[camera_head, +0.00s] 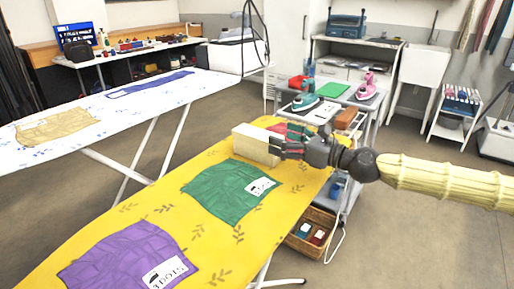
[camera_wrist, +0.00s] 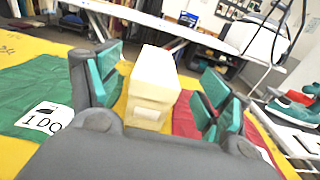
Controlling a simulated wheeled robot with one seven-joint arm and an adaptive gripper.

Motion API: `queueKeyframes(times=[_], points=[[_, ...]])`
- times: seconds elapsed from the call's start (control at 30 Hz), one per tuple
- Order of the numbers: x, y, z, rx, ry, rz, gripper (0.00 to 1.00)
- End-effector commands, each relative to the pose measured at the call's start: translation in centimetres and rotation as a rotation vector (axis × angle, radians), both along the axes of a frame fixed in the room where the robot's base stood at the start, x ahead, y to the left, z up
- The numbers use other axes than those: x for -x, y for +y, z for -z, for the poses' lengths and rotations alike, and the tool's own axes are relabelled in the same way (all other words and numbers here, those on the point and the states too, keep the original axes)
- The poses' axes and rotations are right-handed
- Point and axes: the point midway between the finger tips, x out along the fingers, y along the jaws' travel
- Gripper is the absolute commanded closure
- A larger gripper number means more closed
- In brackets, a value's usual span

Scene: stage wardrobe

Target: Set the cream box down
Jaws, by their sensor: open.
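The cream box (camera_head: 256,146) is a plain block at the far part of the yellow ironing board (camera_head: 140,215). It appears to rest upright on the yellow cover, between the green folded cloth (camera_head: 222,192) and the red cloth (camera_head: 283,128). My gripper (camera_head: 284,143) is at the box's right side in the head view. In the wrist view the box (camera_wrist: 152,88) stands between the spread green finger pads, with a gap on each side. The jaws are open and not holding it. Its underside is hidden.
A purple cloth (camera_head: 128,257) lies at the board's near end. A white ironing board (camera_head: 120,105) stands to the left. A trolley with irons (camera_head: 307,97) and a brown block (camera_head: 346,118) is behind my gripper. A wicker basket (camera_head: 312,232) sits below the board.

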Motion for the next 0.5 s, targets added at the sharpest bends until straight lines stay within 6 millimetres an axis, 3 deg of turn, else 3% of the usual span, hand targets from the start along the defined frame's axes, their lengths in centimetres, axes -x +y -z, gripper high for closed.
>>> queueKeyframes(times=[0.3,0.5], points=[[0.0,0.1,3.8,0.001,0.001,-0.001,0.21],[-0.6,1.1,3.8,0.001,-0.002,-0.003,0.21]])
